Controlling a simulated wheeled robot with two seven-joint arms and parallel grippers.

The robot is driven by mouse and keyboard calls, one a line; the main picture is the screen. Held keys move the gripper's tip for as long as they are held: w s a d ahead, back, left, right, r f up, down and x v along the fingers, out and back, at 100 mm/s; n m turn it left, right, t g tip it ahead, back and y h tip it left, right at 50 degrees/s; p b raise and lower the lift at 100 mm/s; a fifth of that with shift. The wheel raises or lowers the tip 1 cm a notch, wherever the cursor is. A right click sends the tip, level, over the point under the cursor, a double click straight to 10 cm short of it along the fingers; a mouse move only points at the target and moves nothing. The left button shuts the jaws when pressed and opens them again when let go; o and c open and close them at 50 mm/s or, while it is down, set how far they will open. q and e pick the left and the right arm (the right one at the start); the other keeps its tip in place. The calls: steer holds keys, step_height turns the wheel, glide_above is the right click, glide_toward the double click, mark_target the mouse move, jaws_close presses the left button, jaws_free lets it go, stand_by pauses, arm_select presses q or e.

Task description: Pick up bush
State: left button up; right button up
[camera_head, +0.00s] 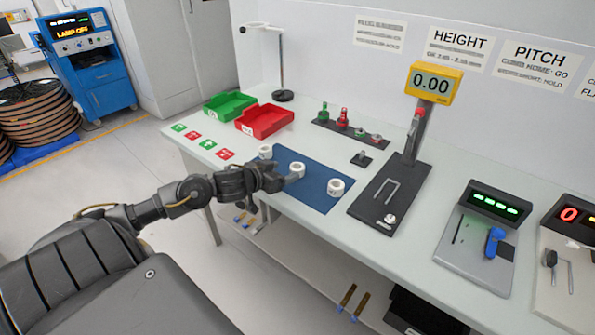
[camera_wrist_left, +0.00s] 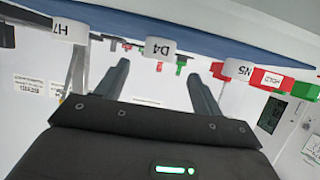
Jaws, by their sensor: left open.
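Three white ring-like bushes sit in a row on a blue mat (camera_head: 316,199). The middle bush (camera_head: 297,171) is marked D4 in the left wrist view (camera_wrist_left: 160,47), which is upside down. The near right bush (camera_head: 336,187) reads H7 in that view (camera_wrist_left: 70,29), and the far left bush (camera_head: 265,152) reads N5 (camera_wrist_left: 238,68). My left gripper (camera_head: 284,178) is open and empty at the middle bush. In the wrist view its fingertips (camera_wrist_left: 158,70) stand either side of D4; I cannot tell whether they touch it. My right gripper is out of view.
A green bin (camera_head: 229,104) and a red bin (camera_head: 264,120) stand behind the mat. A height gauge (camera_head: 388,190) with a yellow display stands to the right. Red and green tagged gauges (camera_head: 342,118) sit on a dark strip behind. Label cards lie at the left.

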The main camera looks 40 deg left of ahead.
mark_target(293, 169)
arm_select(q)
steer(key=shift+w+f, duration=0.1)
steer(key=shift+w, duration=0.15)
steer(key=x, duration=0.5)
steer(key=shift+d, duration=0.15)
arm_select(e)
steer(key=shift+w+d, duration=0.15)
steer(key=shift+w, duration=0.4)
arm_select(q)
steer(key=c, duration=1.1)
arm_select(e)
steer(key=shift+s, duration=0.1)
